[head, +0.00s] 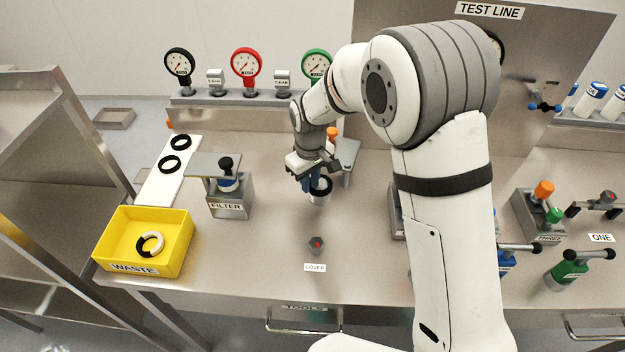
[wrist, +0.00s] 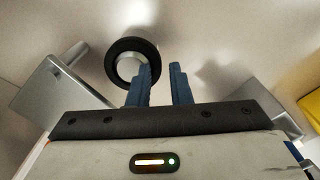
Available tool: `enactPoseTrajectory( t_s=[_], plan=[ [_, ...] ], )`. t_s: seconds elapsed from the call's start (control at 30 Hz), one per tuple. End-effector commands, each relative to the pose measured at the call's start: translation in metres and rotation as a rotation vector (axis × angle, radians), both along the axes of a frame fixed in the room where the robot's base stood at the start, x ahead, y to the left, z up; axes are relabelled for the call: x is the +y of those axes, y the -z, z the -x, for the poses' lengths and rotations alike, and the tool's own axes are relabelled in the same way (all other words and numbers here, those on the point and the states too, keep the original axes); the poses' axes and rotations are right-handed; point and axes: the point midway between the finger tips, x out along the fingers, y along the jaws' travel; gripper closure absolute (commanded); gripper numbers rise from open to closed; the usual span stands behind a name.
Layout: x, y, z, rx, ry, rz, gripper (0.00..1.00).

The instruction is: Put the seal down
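The black ring seal (head: 326,185) sits at the top of a small pale metal vessel (head: 319,200) on the bench. In the wrist view the seal (wrist: 116,49) is around a pale round part, left of centre. My gripper (head: 312,184) is low over the vessel. In the wrist view its two blue fingers (wrist: 160,66) stand apart with a gap between them. The left finger overlaps the seal's right edge in the picture; the right finger is clear of it. I cannot tell whether the left finger touches the seal.
Two black rings (head: 169,164) lie on a white board. A yellow waste bin (head: 120,245) holds a black-and-white ring (head: 150,244). The filter block (head: 230,205) stands left of the vessel, and a metal stand (head: 346,155) is close on its right. A small cover part (head: 317,244) lies in front.

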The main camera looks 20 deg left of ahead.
Motion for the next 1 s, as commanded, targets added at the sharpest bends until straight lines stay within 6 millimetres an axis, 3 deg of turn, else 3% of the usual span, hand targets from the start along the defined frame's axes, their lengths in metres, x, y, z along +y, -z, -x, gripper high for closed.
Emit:
enactPoseTrajectory(
  t_s=[0.03,0.13,0.57,0.67,1.0],
  plan=[
    [-0.005,0.010,0.002,0.013,0.001,0.013,0.69],
    [-0.006,0.010,0.002,0.013,0.002,0.014,0.69],
    [-0.007,0.002,0.001,0.012,0.003,0.016,0.69],
    [-0.006,-0.009,0.000,0.010,0.003,0.013,0.69],
    [-0.003,-0.088,0.000,0.002,0.000,0.006,0.69]
  ],
)
